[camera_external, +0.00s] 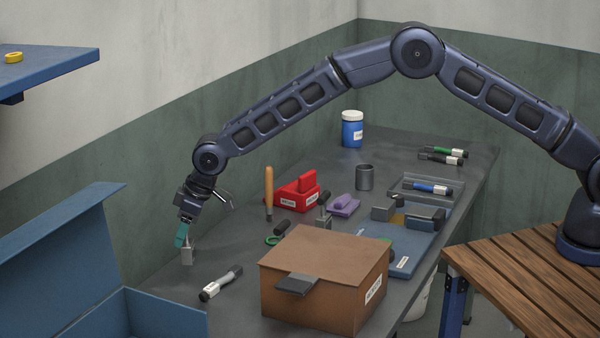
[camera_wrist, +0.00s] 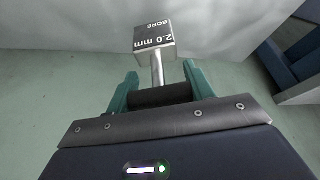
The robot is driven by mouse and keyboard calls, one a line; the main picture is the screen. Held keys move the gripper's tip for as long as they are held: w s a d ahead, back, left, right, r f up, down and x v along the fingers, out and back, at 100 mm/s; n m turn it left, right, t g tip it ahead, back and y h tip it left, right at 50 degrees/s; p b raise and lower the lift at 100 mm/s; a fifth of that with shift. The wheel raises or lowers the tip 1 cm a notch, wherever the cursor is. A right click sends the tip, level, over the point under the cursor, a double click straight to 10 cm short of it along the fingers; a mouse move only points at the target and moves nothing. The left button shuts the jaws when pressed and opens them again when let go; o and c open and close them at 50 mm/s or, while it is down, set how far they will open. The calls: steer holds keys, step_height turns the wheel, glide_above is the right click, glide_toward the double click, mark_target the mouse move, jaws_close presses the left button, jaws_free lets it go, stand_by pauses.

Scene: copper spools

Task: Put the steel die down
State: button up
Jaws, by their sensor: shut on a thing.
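The steel die (camera_external: 187,255) is a small grey metal block with a thin stem on top. In the wrist view its block (camera_wrist: 153,38) is marked "2.0 mm BORE". The block hangs beyond the fingertips, roughly upright, at the left part of the grey bench (camera_external: 230,248). I cannot tell whether its underside touches the bench. A similar block with a stem (camera_external: 323,222) stands behind the brown box.
A white-and-black cylinder (camera_external: 221,284) lies right of and nearer than the die. A brown box (camera_external: 310,296) stands further right. An open blue box (camera_external: 160,318) is at the front left. A wooden-handled tool (camera_external: 269,190) and red holder (camera_external: 298,197) are behind. Bench around the die looks bare.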

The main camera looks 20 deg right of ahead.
steer(key=shift+f, duration=1.55)
steer(key=o, duration=1.4)
steer(key=shift+f, duration=0.15)
steer(key=v, duration=1.2)
steer(key=shift+r, duration=0.2)
